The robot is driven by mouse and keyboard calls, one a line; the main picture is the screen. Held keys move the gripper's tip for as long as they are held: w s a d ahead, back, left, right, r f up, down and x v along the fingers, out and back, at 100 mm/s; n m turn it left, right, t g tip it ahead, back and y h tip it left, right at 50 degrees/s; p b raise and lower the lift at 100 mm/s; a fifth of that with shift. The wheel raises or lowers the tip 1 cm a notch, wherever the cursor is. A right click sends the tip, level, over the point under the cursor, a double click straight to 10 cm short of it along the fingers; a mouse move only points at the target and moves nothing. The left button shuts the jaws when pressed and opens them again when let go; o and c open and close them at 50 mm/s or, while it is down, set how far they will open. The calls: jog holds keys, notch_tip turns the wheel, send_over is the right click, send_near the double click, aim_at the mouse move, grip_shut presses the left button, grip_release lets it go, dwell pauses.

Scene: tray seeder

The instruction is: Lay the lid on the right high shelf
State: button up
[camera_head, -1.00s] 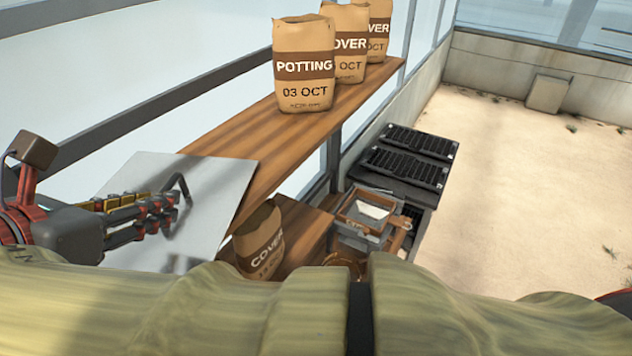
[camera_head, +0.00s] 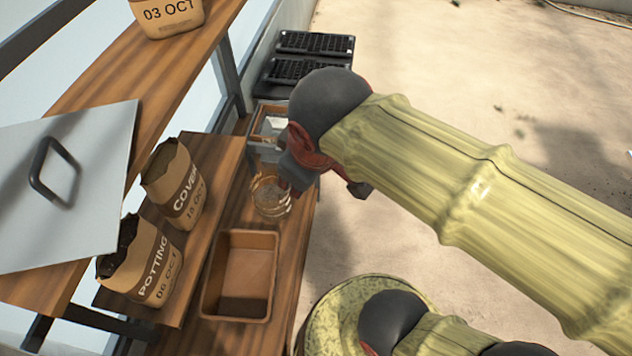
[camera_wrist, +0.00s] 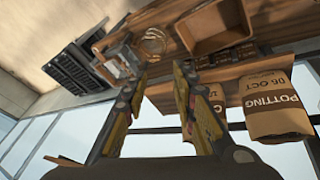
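The lid (camera_head: 85,130), a flat pale-grey sheet with a dark loop handle (camera_head: 50,170), lies handle up on the high wooden shelf (camera_head: 165,65) at the left of the head view. Its near right corner appears to stick out past the shelf's front edge. My gripper is apart from the lid; in the wrist view its two fingers (camera_wrist: 160,78) are spread with nothing between them. In the head view my arm largely hides the gripper. The lid is not seen in the wrist view.
Below the high shelf stand a COVER sack (camera_head: 175,185) and a POTTING sack (camera_head: 140,265). A brown tray (camera_head: 275,262), a clear round container (camera_head: 270,198) and the seeder (camera_head: 268,125) are on the lower bench. Another sack (camera_head: 165,15) stands farther along the high shelf.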

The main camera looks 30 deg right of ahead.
jog(key=shift+s+d+f+m+t+y, duration=0.15)
jog(key=shift+s+d+f+m, duration=0.25)
jog(key=shift+m, duration=0.45)
jog(key=shift+s+d+f+m+t+y, duration=0.1)
jog(key=shift+s+d+f+m, duration=0.3)
jog(key=shift+m, duration=0.5)
jog(key=shift+s+d+f+m+t+y, duration=0.15)
jog(key=shift+s+d+f+m, duration=0.2)
jog(key=shift+m, duration=0.5)
jog(key=shift+w+f, duration=0.1)
jog(key=shift+f, duration=0.05)
